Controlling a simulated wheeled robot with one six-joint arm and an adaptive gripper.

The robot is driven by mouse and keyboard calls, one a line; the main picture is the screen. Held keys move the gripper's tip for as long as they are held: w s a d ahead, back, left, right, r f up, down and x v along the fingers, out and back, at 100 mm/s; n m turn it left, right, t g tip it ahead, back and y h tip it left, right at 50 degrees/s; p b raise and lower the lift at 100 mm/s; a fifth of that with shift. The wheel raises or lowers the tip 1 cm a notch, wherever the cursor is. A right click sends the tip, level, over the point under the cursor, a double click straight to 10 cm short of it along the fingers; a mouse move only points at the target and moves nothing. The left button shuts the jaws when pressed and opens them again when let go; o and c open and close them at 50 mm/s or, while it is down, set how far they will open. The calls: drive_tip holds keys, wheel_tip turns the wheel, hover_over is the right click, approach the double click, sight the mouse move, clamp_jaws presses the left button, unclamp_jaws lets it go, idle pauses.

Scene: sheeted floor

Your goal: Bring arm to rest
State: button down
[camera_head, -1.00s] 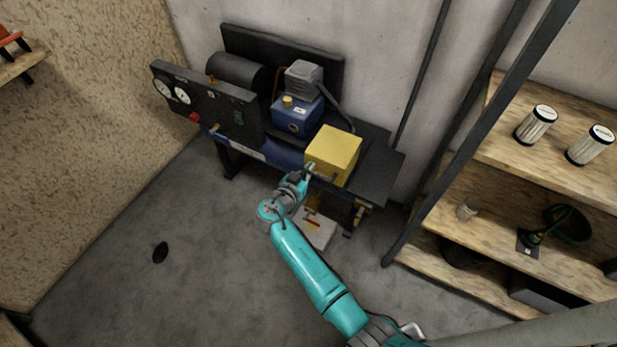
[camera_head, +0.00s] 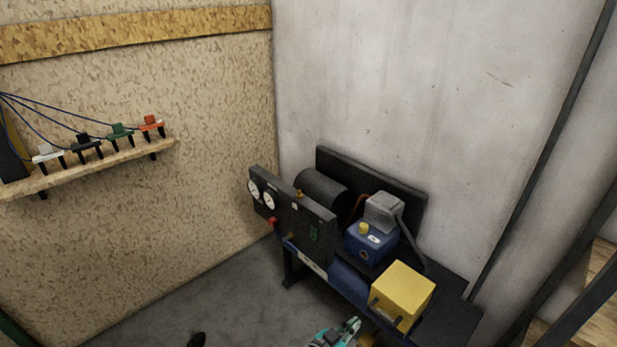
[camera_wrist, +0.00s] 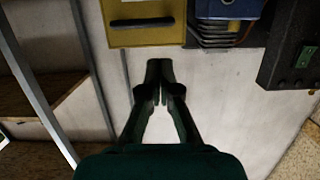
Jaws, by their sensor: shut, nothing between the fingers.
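My gripper (camera_wrist: 160,85) is in the middle of the wrist view with its dark fingers together and nothing between them. In the head view only a small teal and grey part of my arm shows at the bottom edge, in front of the yellow box (camera_head: 402,294). The yellow box also shows at the top of the wrist view (camera_wrist: 146,35). The fingers appear apart from it, with pale wall behind them.
A dark compressor bench holds a blue unit (camera_head: 370,243) and a gauge panel (camera_head: 291,212) beside the yellow box. A wall shelf (camera_head: 90,168) with several coloured clamp-like items is at left. A dark diagonal post stands at right. Grey floor (camera_head: 230,305) is open at left.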

drive_tip(key=s+d+f+n+y, duration=0.2)
drive_tip(key=s+f+n+y, duration=0.3)
drive_tip(key=s, duration=0.5)
drive_tip(key=s+d+f+n+y, duration=0.2)
drive_tip(key=s+f+y, duration=0.1)
drive_tip(key=s+f, duration=0.55)
drive_tip(key=s+a+r+n+t+y, duration=0.1)
drive_tip(key=s+r+n+y, duration=0.3)
drive_tip(key=s, duration=0.8)
drive_tip(key=s+r+t, duration=0.2)
drive_tip(key=s+r, duration=0.5)
drive_tip(key=r, duration=0.5)
drive_tip(key=s+r+t, duration=0.2)
drive_tip(key=s+r, duration=0.5)
drive_tip(key=r, duration=0.6)
drive_tip(key=shift+s+a+m+t, duration=0.2)
drive_tip(key=shift+a+m+t, duration=0.1)
drive_tip(key=shift+a, duration=0.15)
